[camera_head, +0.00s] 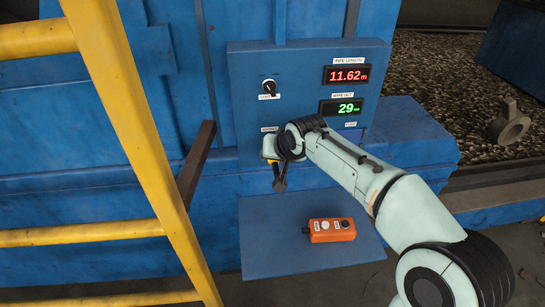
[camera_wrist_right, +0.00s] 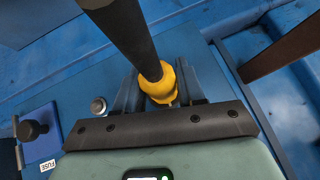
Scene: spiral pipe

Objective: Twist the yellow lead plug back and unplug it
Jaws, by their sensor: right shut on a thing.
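The yellow lead plug (camera_wrist_right: 160,86) sits between the fingers of my right gripper (camera_wrist_right: 158,95) in the right wrist view, with a thick black lead running up from it. The right gripper is shut on the plug. In the head view my right arm reaches in from the right to the lower left of the blue control panel (camera_head: 300,70). There a sliver of yellow plug (camera_head: 268,147) shows beside the wrist, and the dark lead (camera_head: 280,178) hangs down. The arm hides most of the plug and its socket. My left gripper is not in view.
An orange control box (camera_head: 330,229) lies on the blue shelf (camera_head: 270,260) below the panel. A yellow ladder (camera_head: 130,120) stands at the left. The panel has a rotary knob (camera_head: 268,87) and two lit displays. A black fuse knob (camera_wrist_right: 32,130) sits left of the gripper.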

